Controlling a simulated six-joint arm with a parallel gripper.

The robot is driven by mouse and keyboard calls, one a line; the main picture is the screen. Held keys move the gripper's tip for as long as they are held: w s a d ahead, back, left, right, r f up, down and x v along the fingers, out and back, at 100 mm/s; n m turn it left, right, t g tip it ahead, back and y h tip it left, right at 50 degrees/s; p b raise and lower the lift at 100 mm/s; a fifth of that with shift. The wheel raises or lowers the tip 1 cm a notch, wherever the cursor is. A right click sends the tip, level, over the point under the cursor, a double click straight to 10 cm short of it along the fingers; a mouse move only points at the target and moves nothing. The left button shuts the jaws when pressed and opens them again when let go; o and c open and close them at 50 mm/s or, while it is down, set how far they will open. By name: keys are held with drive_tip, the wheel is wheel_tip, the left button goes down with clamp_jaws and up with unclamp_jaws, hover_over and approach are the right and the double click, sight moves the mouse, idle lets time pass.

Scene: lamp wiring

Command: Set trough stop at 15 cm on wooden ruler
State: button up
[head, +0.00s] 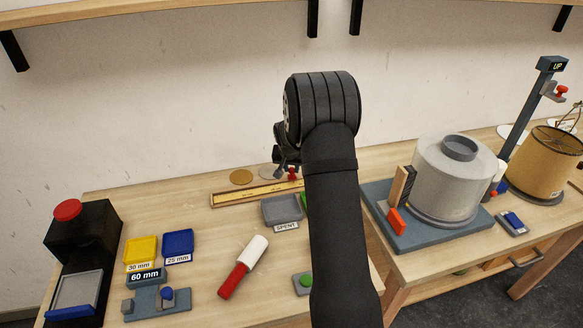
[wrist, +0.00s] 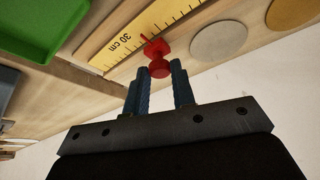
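A wooden trough with a yellow ruler (head: 250,194) lies along the back of the left table. Its ruler (wrist: 122,46) also shows in the wrist view, with a "30 cm" label. A red stop (head: 292,174) sits at the trough's right part. In the wrist view the stop (wrist: 157,48) is close to the "30 cm" label, with its round red knob towards me. My gripper (wrist: 161,70) is open, its fingertips on either side of the knob. I cannot tell whether either finger touches it. The 15 cm mark cannot be read in these views.
A grey "SPENT" tray (head: 282,210) and a green tray (wrist: 38,30) lie in front of the trough. Flat discs (head: 241,176) lie behind it. A red-and-white tool (head: 243,266) lies on the front table. The grey drum (head: 455,180) stands right of my arm.

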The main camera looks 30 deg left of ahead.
clamp_jaws()
drive_tip(key=s+a, duration=0.8)
drive_tip(key=shift+s+a, duration=0.1)
drive_tip(key=shift+a, duration=0.05)
drive_tip(key=o, duration=0.8)
unclamp_jaws()
drive_tip(key=shift+r, duration=0.15)
drive_tip(key=v, duration=1.7)
drive_tip(key=shift+s, duration=0.15)
drive_tip(key=x, duration=1.7)
drive_tip(key=shift+w, duration=0.2)
